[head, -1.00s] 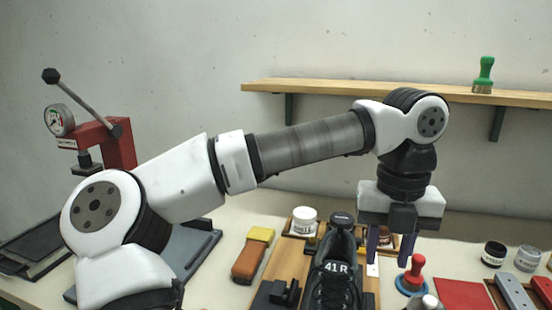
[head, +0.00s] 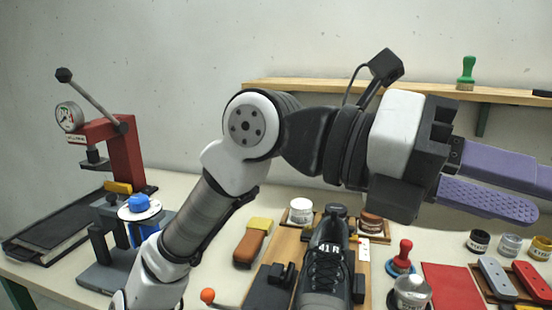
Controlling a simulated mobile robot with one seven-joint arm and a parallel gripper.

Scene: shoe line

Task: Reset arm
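My gripper (head: 535,196) is at the right of the head view, raised above the bench and pointing right. Its two purple fingers stand apart with nothing seen between them; the upper finger runs to the picture's right edge. My arm bends across the middle of the view. A black lace-up shoe (head: 325,262) marked with white lettering sits on the wooden board below, clear of my gripper.
A red press (head: 122,150) with a gauge stands at the left. A wooden shelf (head: 330,90) with a green-handled brush (head: 466,72) runs along the wall behind my gripper. Jars, a red-handled stamp (head: 402,255) and a red pad (head: 455,285) lie at the lower right.

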